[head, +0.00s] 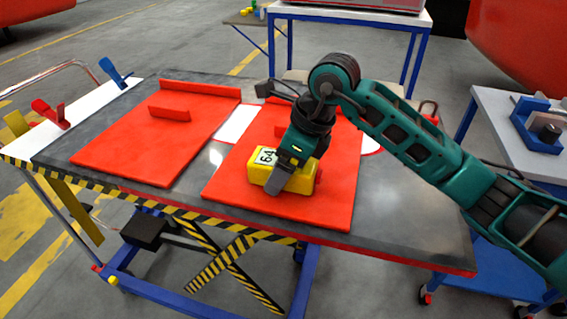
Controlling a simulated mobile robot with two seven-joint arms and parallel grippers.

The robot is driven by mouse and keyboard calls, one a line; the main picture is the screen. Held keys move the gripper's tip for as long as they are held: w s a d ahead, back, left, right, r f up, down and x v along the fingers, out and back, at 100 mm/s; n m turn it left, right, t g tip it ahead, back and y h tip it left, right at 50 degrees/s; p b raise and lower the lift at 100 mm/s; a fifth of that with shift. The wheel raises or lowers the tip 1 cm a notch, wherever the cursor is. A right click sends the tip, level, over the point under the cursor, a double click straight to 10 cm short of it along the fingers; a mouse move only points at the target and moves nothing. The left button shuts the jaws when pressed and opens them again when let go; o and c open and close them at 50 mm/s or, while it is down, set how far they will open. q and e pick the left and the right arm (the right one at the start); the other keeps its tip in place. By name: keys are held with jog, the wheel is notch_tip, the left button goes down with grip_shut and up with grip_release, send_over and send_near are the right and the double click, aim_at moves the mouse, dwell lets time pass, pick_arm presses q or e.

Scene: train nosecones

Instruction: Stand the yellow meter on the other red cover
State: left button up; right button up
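The other red cover (120,143) lies flat to the left, with a raised red handle and rim and clear space in front. My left gripper is not in view.
Both covers lie on a dark lift table (405,215) with a striped edge. Blue and red clamps (113,75) stand on the white strip at its left. A grey-topped cart (500,125) is at the right, and a blue-framed bench (350,17) is behind.

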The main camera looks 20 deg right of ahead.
jog(key=shift+o, duration=0.5)
jog(key=shift+r, duration=0.1)
jog(key=shift+r, duration=0.25)
jog(key=v, duration=1.1)
jog(key=shift+r, duration=0.35)
jog(key=shift+s+d, duration=0.1)
